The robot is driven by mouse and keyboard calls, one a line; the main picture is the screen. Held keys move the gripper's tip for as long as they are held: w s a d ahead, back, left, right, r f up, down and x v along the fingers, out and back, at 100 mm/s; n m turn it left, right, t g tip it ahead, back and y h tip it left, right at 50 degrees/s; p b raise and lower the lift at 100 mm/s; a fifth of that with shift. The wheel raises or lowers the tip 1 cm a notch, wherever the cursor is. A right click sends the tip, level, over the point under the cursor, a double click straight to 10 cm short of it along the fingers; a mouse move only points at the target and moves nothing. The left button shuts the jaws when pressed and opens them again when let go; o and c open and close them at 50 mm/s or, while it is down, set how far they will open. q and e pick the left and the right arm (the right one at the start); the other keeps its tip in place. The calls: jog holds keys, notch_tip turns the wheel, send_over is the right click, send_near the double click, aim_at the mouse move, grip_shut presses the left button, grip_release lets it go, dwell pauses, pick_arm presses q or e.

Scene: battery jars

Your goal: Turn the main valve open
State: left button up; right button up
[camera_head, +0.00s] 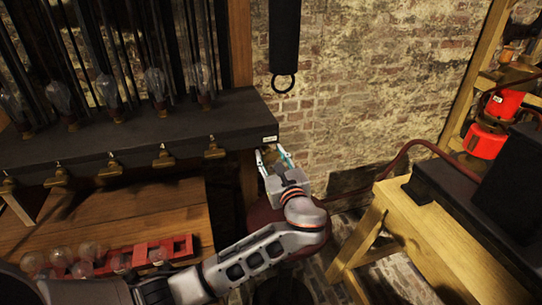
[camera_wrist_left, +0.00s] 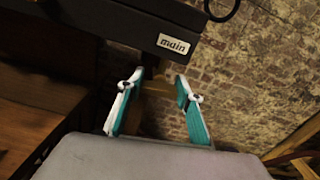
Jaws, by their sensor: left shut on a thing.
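The black beam (camera_head: 130,134) carries a small white "main" label (camera_wrist_left: 173,44) at its right end; the label also shows in the head view (camera_head: 269,139). My right gripper is in neither view.
Several brass taps (camera_head: 213,149) line the beam's front, with glass bulbs (camera_head: 155,82) above. A red rack (camera_head: 125,258) with bulbs lies on the wooden bench at lower left. A black strap (camera_head: 284,35) with a ring hangs nearby. A wooden stand (camera_head: 425,226) is at right.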

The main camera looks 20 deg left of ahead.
pick_arm(q)
jog(key=shift+f+n, duration=0.1)
jog(key=shift+n, duration=0.7)
jog(key=shift+n+b, duration=0.4)
jog(key=shift+n, duration=0.6)
jog(key=shift+n+b, duration=0.35)
jog(key=shift+n, duration=0.65)
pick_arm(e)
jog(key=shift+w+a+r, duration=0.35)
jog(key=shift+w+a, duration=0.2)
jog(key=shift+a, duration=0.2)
pick_arm(q)
jog(key=o, duration=1.1)
jog(key=shift+s, duration=0.1)
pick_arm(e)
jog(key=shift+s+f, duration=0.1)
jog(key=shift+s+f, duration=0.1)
